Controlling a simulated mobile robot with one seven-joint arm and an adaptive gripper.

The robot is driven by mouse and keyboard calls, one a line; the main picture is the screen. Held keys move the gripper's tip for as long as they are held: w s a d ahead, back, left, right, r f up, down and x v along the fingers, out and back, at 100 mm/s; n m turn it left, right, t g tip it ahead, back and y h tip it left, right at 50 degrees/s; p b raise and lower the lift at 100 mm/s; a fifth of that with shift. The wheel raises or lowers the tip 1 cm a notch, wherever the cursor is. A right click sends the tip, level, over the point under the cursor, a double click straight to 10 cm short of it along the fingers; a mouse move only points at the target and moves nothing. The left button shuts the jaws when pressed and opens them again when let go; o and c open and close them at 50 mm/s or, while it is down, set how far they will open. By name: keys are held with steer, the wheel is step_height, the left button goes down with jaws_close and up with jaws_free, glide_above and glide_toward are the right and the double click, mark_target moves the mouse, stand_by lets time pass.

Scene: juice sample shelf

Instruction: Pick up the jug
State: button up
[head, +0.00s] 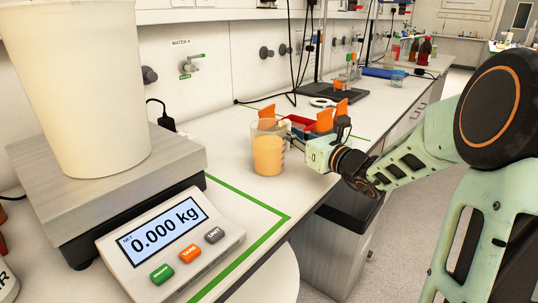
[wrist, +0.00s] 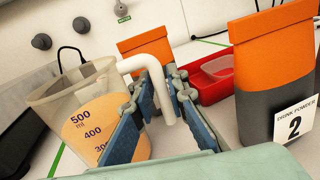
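The jug (head: 267,155) is a clear beaker of orange liquid, standing upright on the bench beyond the scale. In the wrist view the jug (wrist: 90,110) is at the left, with its volume marks showing. Its pale handle (wrist: 150,65) arches right and bends down between my two blue-padded fingers. My gripper (wrist: 162,85) is open around the handle, one finger on each side. In the head view my gripper (head: 297,133) is at the jug's right side, its fingers small and partly hidden.
A scale (head: 170,238) reading 0.000 kg bears a big cream container (head: 80,85) at the left. Orange-topped drink powder pouches (wrist: 278,80) stand close right of and behind my gripper, with a red tray (wrist: 212,82) between them. Bare bench lies in front of the jug.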

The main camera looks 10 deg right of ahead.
mark_target(290, 120)
steer(key=shift+c, duration=0.2)
jaws_close()
steer(key=shift+r, duration=0.15)
steer(key=shift+r+p, duration=0.7)
steer(key=shift+r, duration=0.05)
steer(key=shift+r+p, duration=0.8)
steer(key=shift+r, duration=0.15)
steer(key=s+a+r+p, duration=0.3)
steer(key=s+r+p, duration=0.5)
steer(key=s, duration=0.5)
steer(key=shift+s+a+r, duration=0.25)
steer(key=shift+s+r, duration=0.05)
steer(key=shift+r, duration=0.45)
